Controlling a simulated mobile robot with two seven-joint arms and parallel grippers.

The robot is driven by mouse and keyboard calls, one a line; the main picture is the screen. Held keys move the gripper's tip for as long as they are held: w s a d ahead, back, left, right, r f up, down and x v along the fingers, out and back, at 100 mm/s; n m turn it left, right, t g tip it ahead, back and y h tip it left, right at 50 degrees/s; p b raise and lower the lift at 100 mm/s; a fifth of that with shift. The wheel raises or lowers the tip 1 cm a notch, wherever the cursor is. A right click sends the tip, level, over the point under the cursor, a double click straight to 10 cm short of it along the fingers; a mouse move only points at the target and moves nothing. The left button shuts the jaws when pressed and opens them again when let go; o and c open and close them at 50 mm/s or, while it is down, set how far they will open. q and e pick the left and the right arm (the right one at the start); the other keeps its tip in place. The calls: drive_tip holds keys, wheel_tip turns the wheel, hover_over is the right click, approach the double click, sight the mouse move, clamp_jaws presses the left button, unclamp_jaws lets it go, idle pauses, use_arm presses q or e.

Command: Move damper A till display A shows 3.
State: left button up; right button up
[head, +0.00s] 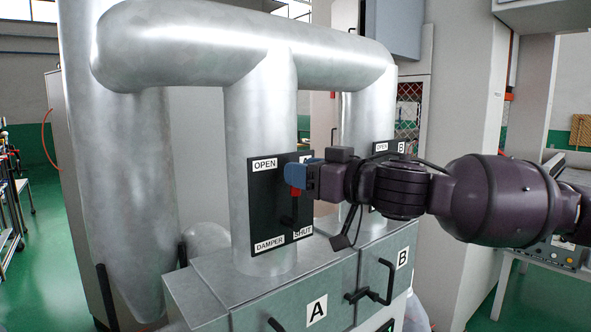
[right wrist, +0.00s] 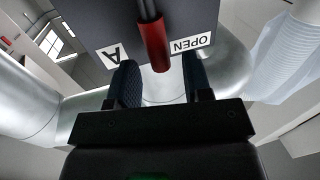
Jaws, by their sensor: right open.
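Damper A is a lever on a black plate (head: 265,205) marked OPEN, SHUT and DAMPER, fixed to the middle upright pipe. Its red handle (head: 292,191) shows partly beside my right gripper (head: 300,180). In the right wrist view the red handle (right wrist: 152,45) points down toward the gap between the two dark fingers of my right gripper (right wrist: 160,72). The fingers are apart, one on each side of the handle's end, and not closed on it. The plate's A label is mostly hidden by the gripper in the head view. I see no display A. My left gripper is not in view.
A second damper plate marked B (head: 387,147) is on the pipe to the right, partly behind my right arm. Below are grey cabinet doors A (head: 300,300) and B (head: 388,265) with black handles. The large pipes (head: 250,50) stand close around the plate.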

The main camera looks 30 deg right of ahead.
drive_tip(key=shift+p+x, duration=0.3)
drive_tip(key=shift+x, duration=0.85)
clamp_jaws()
